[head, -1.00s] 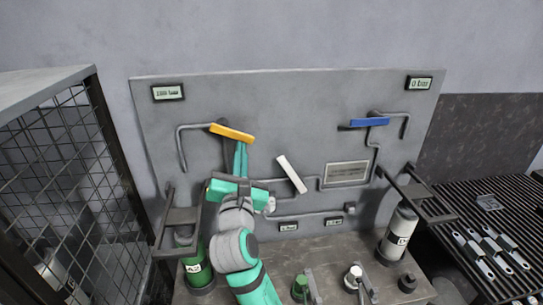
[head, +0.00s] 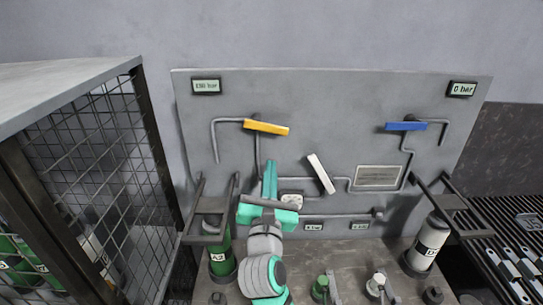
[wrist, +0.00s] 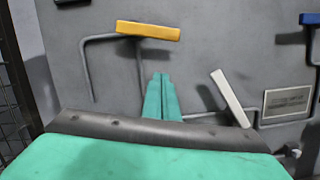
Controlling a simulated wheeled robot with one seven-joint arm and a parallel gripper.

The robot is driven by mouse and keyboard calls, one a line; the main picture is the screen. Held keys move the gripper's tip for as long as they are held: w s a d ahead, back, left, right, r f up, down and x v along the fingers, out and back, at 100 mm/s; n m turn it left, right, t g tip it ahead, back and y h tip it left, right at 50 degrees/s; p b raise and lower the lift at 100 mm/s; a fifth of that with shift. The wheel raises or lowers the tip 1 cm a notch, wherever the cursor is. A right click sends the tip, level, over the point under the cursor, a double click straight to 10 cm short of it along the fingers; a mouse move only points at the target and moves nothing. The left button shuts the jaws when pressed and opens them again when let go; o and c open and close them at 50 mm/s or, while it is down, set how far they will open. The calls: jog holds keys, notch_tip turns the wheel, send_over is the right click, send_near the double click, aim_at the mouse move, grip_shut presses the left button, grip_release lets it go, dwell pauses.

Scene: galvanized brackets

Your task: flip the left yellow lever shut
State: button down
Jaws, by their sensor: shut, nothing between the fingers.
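The left yellow lever (head: 266,127) is on the upper left of the grey panel (head: 330,95). It lies nearly level, tilted slightly down to the right, on a thin grey pipe. It also shows in the wrist view (wrist: 148,31). My gripper (head: 270,166) is teal, with its two fingers together and nothing between them. In both views the fingertips are below the lever, with a gap of bare panel between. In the wrist view my gripper (wrist: 161,78) points up at the panel, slightly right of the lever's middle.
A white lever (head: 321,174) is tilted to the right of my fingers. A blue lever (head: 405,126) is farther right. A green cylinder (head: 222,258) in a bracket stands left of my arm, a white cylinder (head: 430,243) at right. A mesh cage (head: 95,150) is at far left.

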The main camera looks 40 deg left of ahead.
jog(key=shift+v, duration=2.9)
jog(key=shift+a, duration=0.1)
jog(key=s+d+f+m+t+h, duration=0.15)
jog(key=d+f+m+h, duration=0.35)
jog(key=d+f+m, duration=0.7)
jog(key=s+d+f+m+t+h, duration=0.15)
jog(key=d+f+m+h, duration=0.45)
jog(key=m, duration=1)
jog(key=s+d+f+m+g+h, duration=0.1)
jog(key=s+d+f+m, duration=0.5)
jog(key=s+d, duration=0.4)
jog(key=s+d+f+m+g+h, duration=0.1)
jog(key=s+d+f+m+g, duration=0.1)
jog(key=s+d+f+m, duration=0.5)
jog(key=s+d+f, duration=0.1)
jog(key=s+d, duration=0.2)
jog(key=s, duration=0.2)
jog(key=shift+h, duration=0.3)
jog(key=shift+d+m, duration=0.2)
jog(key=shift+m, duration=0.1)
